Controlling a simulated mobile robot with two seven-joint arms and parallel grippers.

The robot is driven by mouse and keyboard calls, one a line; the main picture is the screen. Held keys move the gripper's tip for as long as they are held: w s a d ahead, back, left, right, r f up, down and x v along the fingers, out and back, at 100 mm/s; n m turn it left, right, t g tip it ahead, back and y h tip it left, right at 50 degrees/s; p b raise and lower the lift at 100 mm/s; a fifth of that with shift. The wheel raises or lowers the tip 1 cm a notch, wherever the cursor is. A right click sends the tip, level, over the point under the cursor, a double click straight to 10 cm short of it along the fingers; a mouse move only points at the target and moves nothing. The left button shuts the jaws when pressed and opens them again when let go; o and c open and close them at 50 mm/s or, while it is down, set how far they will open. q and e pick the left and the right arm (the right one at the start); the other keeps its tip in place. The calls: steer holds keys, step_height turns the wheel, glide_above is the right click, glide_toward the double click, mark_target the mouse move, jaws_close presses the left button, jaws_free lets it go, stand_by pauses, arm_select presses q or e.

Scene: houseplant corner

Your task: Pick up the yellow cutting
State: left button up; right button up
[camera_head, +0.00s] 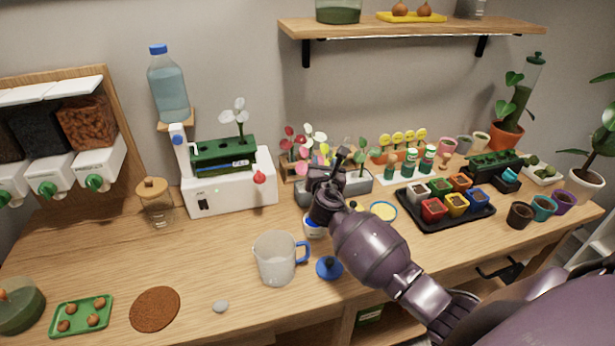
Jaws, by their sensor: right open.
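A crowded group of cuttings with red, white, pink and some yellow tops (310,150) stands in a holder at the back of the bench, in the middle of the head view. I cannot clearly tell which small piece among them is the yellow cutting. My right gripper (350,155) is open just right of and in front of this group, with its dark fingers pointing toward the back. It seems empty, and its wrist hides part of the grey box (358,181) behind it. My left gripper is not in view.
A black tray (469,216) with several coloured pots lies to the right. A white machine (230,195) stands left.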

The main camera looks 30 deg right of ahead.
steer(key=shift+n, duration=0.9)
steer(key=f, duration=0.2)
steer(key=d+f+b, duration=0.1)
steer(key=f, duration=0.2)
steer(key=f+b, duration=0.1)
steer(key=f, duration=0.2)
steer(key=shift+w+d, duration=0.15)
steer(key=shift+d, duration=0.1)
steer(key=shift+w+d+b, duration=0.3)
steer(key=shift+w+d, duration=0.05)
steer(key=shift+w, duration=0.3)
steer(key=b+x, duration=0.1)
steer(key=x, duration=0.3)
steer(key=shift+w+d+f, duration=0.1)
steer(key=shift+w, duration=0.1)
steer(key=shift+w+d, duration=0.2)
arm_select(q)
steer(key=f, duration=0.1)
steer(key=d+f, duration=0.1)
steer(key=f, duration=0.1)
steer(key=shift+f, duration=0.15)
arm_select(e)
steer(key=shift+w, duration=0.1)
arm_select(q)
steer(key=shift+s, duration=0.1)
